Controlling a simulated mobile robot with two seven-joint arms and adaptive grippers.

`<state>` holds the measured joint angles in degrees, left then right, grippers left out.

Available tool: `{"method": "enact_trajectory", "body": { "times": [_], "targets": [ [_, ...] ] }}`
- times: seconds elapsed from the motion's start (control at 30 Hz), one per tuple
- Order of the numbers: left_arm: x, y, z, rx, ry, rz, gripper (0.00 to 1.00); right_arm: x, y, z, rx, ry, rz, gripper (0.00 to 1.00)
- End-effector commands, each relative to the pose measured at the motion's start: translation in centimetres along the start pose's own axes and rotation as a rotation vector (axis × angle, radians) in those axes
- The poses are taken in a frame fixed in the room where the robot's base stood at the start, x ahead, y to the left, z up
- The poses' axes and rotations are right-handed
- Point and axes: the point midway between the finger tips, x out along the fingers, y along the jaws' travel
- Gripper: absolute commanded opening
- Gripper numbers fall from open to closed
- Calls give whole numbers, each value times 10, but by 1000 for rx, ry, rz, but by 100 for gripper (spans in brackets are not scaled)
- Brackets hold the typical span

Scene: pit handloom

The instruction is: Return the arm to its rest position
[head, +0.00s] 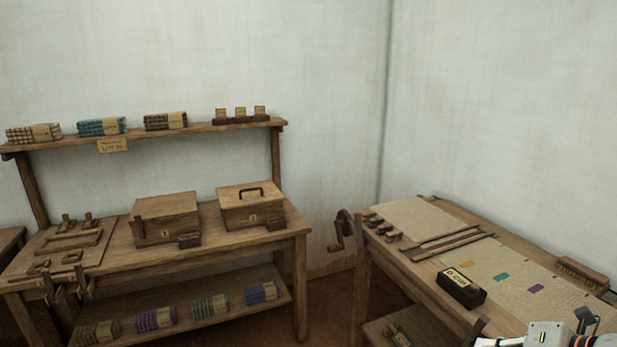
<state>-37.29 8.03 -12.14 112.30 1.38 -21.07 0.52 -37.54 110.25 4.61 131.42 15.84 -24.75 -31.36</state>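Part of my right arm and gripper (582,322) shows at the bottom right corner, cut off by the frame edge. It is a pale body with dark finger parts, in front of the near right part of the right-hand table (510,310). I cannot tell whether its fingers are open or shut, and I see nothing clearly held in it. My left gripper is not in view.
The right table carries a cloth with coloured patches (503,277), a black labelled block (461,288), a brush (583,272) and a side crank (337,232). The left bench (120,250) holds two wooden boxes (165,217) (250,205). A shelf (200,128) holds folded cloths.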

Motion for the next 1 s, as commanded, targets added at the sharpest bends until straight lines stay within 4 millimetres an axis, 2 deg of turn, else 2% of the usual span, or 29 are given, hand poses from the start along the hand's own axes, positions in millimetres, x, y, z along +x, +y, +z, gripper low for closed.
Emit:
{"method": "enact_trajectory", "body": {
  "times": [0.27, 0.47, 0.7, 0.83, 1.0],
  "targets": [
    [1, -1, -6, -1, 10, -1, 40, 5, -59, -3, 360, -73, 38, 0],
    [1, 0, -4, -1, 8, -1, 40, 15, -108, -27, 668, -122, 69, 0],
    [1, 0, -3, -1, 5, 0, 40, 35, -152, -80, 1038, -160, 106, 0],
    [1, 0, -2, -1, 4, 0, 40, 49, -166, -118, 1239, -171, 126, 0],
    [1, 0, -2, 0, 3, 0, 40, 71, -170, -172, 1499, -175, 152, 0]
  ]
}}
